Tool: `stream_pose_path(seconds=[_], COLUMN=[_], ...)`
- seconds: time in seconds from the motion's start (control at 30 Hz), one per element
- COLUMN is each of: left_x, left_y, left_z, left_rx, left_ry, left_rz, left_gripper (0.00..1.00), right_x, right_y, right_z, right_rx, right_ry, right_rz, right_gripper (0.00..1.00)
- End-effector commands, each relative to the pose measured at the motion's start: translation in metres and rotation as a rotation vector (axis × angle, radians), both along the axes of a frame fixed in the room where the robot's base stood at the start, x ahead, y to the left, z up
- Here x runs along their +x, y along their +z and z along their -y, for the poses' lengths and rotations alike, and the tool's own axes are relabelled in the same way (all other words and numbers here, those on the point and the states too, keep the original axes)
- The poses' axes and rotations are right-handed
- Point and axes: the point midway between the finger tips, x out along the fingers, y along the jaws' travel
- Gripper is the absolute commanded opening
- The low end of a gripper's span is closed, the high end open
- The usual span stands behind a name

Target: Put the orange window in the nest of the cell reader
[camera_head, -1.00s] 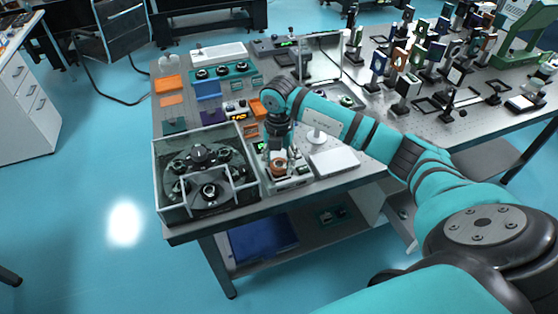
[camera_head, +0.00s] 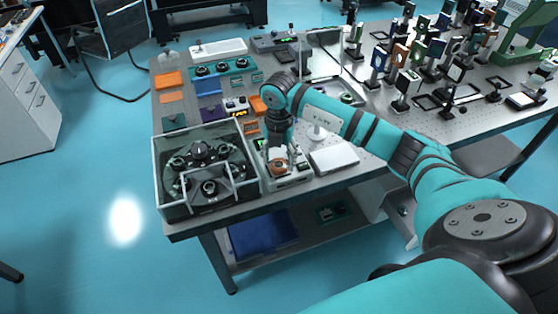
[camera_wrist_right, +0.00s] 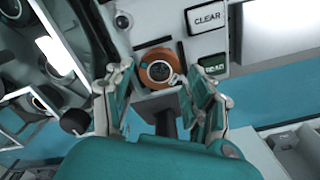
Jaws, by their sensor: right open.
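The cell reader (camera_head: 292,179) stands near the front edge of the optical table. In the right wrist view its CLEAR button (camera_wrist_right: 207,17) and green READ button (camera_wrist_right: 213,66) show beside the nest. The orange window (camera_wrist_right: 145,63) is a round orange-brown piece with a dark centre inside a pale ring. It lies at the reader's nest; I cannot tell whether it is fully seated. It also shows in the head view (camera_head: 278,167). My right gripper (camera_wrist_right: 160,88) points down over it, open, with one finger on each side and a visible gap. My left gripper is out of view.
A clear-walled box (camera_head: 207,176) with a dark carousel stands close left of the reader. A white flat block (camera_head: 334,159) lies to its right. Orange trays (camera_head: 168,81) and small instruments are farther back. Many optics mounts crowd the right table.

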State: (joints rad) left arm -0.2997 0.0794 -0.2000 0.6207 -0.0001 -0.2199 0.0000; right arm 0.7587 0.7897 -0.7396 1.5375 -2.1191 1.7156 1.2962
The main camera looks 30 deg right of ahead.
Motion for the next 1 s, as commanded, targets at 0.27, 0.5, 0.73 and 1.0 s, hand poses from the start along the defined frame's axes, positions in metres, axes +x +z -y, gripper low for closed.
stream_pose_path(seconds=[0.27, 0.5, 0.73, 1.0], left_x=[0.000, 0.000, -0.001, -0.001], left_y=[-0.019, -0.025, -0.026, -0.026], left_z=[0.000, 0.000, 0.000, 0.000], left_rx=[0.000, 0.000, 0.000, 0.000], left_ry=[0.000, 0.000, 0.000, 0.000], left_rz=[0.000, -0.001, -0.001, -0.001], left_gripper=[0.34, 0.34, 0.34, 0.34], right_x=[0.001, 0.001, 0.000, 0.000], right_y=[0.059, 0.096, 0.106, 0.104], right_z=[0.001, 0.000, 0.000, -0.005], right_rx=[-0.001, -0.001, -0.001, 0.014], right_ry=[0.001, 0.001, 0.001, 0.013], right_rz=[0.008, 0.004, 0.001, 0.005], right_gripper=[0.55, 0.55, 0.55, 0.55])
